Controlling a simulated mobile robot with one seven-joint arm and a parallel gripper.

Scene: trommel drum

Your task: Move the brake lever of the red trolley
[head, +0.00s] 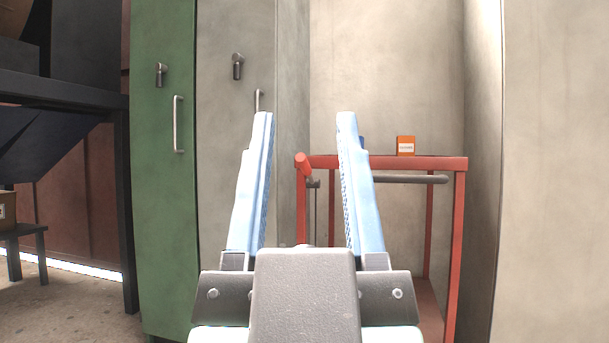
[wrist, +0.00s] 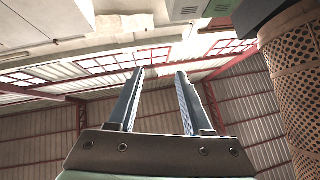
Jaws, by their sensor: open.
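The red trolley (head: 460,200) stands ahead, right of centre in the head view, against a pale wall. A red grip (head: 303,163) on a dark pivot at its left top corner looks like the brake lever. My gripper (head: 305,118) is open and empty, its two pale blue fingers pointing forward. In the head view the grip shows between the fingers, beyond them; I cannot tell the gap in depth. The right finger hides part of the trolley's top edge. In the wrist view my gripper (wrist: 160,72) is open against the roof, with no trolley visible.
An orange box (head: 405,146) sits on the trolley top, with a grey bar (head: 410,179) below the edge. Green (head: 162,220) and grey (head: 235,160) lockers stand left of the trolley. A perforated drum (wrist: 290,70) shows at right in the wrist view.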

